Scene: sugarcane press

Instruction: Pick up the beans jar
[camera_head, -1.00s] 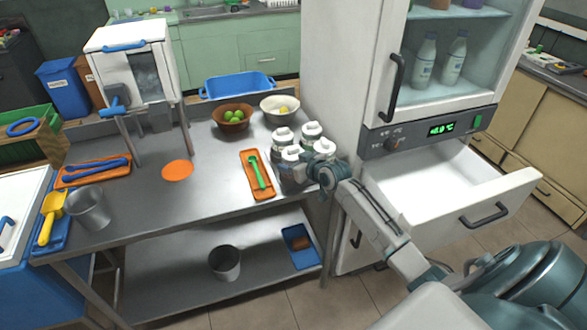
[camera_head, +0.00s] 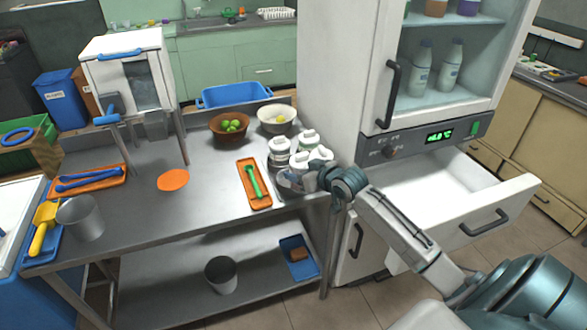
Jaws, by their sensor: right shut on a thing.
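Several glass jars with white lids stand close together at the right end of the steel table, including a back-left one (camera_head: 279,150) and a back-right one (camera_head: 308,140). My right gripper (camera_head: 306,181) is at the front of this group, shut on the front jar (camera_head: 299,161). This jar seems to lean a little, and my gripper hides part of its body. I cannot read any label or see contents, so I cannot tell which jar holds beans. My left gripper is not in view.
An orange tray (camera_head: 244,190) with a green tool lies left of the jars. A brown bowl (camera_head: 215,130) and a pale bowl (camera_head: 263,124) stand behind. The fridge (camera_head: 340,90) and its open drawer (camera_head: 515,187) are close on the right.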

